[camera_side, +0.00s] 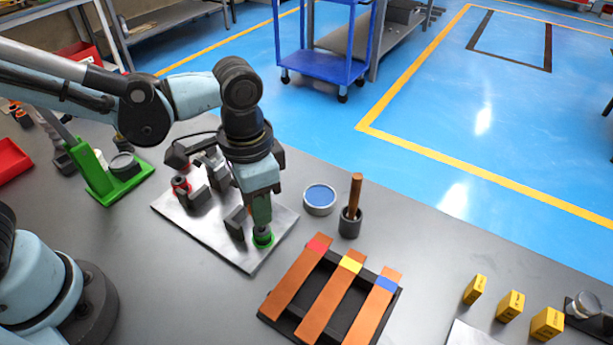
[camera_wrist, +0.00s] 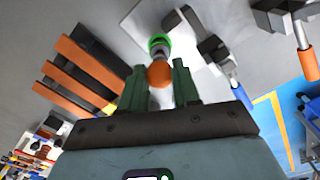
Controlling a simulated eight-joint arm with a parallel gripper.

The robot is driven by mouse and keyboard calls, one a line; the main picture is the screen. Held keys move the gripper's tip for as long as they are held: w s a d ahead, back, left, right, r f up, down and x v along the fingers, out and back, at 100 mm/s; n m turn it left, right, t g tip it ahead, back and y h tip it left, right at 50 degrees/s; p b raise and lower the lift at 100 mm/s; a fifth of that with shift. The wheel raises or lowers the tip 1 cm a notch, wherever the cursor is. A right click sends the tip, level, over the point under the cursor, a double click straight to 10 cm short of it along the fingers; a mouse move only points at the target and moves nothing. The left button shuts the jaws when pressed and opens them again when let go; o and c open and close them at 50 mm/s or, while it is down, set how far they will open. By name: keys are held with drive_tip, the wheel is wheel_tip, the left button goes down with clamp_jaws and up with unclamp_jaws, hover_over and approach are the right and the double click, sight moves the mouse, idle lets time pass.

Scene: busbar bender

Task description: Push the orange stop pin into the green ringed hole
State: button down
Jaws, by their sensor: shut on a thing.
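The orange stop pin (camera_wrist: 159,74) shows its round orange head between the fingertips of my gripper (camera_wrist: 159,86) in the wrist view. A grey shaft runs from the head toward the green ringed hole (camera_wrist: 157,42), and its far end overlaps the ring. I cannot tell how deep the pin sits in the hole. In the side view my gripper (camera_side: 262,218) points down right over the green ring (camera_side: 263,239), near the front right of the bender plate (camera_side: 282,222). The fingers hide the pin there. My gripper is shut on the pin.
Dark bender blocks (camera_side: 236,222) stand on the plate beside my gripper. A blue-topped round tin (camera_side: 320,198) and a cup with a wooden handle (camera_side: 350,222) stand to the right. A black rack (camera_side: 327,272) with copper bars lies in front. A green stand (camera_side: 100,180) is at the left.

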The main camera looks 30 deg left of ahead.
drive_tip(key=shift+f, duration=1.05)
drive_tip(key=c, duration=0.7)
unclamp_jaws()
drive_tip(key=shift+c, duration=0.2)
wheel_tip(320, 180, up, 12)
drive_tip(key=shift+r, duration=0.1)
drive_tip(key=a+f+n+t, duration=0.2)
drive_tip(key=a+n+t, duration=0.1)
drive_tip(key=a, duration=0.5)
drive_tip(key=a+f+n+t, duration=0.2)
drive_tip(key=a+n+t, duration=0.1)
drive_tip(key=a, duration=0.5)
drive_tip(key=shift+w+a+t, duration=0.25)
drive_tip(key=shift+a+t, duration=0.05)
drive_tip(key=shift+t, duration=0.3)
